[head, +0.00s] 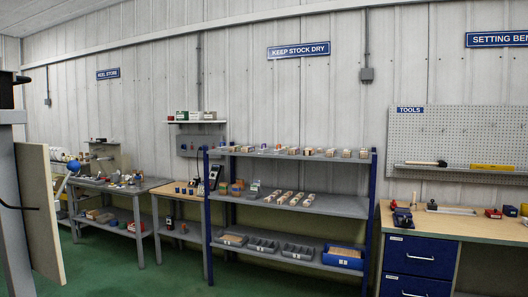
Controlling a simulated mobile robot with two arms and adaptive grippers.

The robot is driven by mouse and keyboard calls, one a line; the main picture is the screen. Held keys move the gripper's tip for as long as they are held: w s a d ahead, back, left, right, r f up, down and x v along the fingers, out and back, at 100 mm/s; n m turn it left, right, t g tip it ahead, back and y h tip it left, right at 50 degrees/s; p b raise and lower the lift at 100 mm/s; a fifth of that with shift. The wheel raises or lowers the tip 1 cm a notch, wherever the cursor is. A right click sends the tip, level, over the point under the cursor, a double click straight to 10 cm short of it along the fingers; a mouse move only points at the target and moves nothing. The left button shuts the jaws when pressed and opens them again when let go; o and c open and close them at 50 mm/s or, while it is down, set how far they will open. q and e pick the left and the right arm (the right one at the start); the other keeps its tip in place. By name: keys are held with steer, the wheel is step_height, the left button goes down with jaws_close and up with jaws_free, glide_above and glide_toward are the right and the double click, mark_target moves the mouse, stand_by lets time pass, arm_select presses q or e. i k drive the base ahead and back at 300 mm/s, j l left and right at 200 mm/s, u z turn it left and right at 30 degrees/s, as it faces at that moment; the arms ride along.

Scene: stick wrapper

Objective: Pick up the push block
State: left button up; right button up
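I cannot pick out the push block with certainty; the small items on the benches are too small to tell apart. The grey workbench (150,184) at the left holds a lever with a blue knob (73,166) and several small parts. The wooden-topped bench (166,191) beside it holds small blue pieces and a dark device. The setting bench (480,228) at the right holds a dark blue tool (402,217) and red items (493,213). Neither of my grippers shows in this view.
A blue-framed shelf rack (345,208) stands in the middle with blocks, bundles and bins. A blue bin (343,258) sits on its lowest shelf. An upright beige panel (42,212) is close at the left. Green floor (130,270) is open before the benches.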

mark_target(262, 150)
steer(key=i+j, duration=0.15)
steer(key=i, duration=0.4)
steer(key=i+l+z, duration=0.1)
steer(key=i+z, duration=0.15)
steer(key=i, duration=0.45)
steer(key=i+j+z, duration=0.1)
steer(key=i+z, duration=0.15)
steer(key=i, duration=0.5)
steer(key=i+j+z, duration=0.25)
steer(key=i, duration=0.45)
